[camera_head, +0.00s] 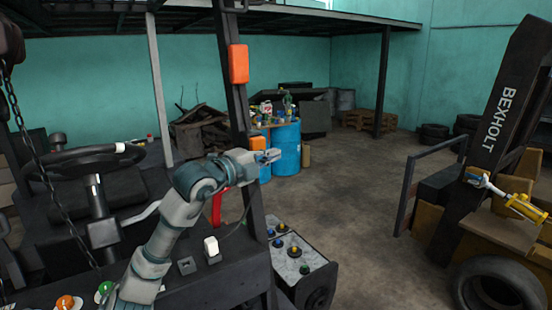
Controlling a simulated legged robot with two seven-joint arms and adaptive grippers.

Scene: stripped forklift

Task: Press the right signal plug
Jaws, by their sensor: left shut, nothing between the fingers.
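My left gripper (268,156) is shut and empty. It is raised in front of the dark upright post, beside a small orange block (258,143) that it partly overlaps in the picture. A larger orange unit (237,63) is fixed higher on the post. A white-topped switch (211,246) and a grey socket (187,265) are farther right on the console. I cannot tell which of these is the right signal plug. My right gripper is out of view.
A steering wheel (85,157) is at left, near a hanging chain. A low box with several coloured knobs (295,255) stands right of the console. Blue barrels (286,148) are behind my gripper. A dark forklift mast (505,100) is at right. The concrete floor between is clear.

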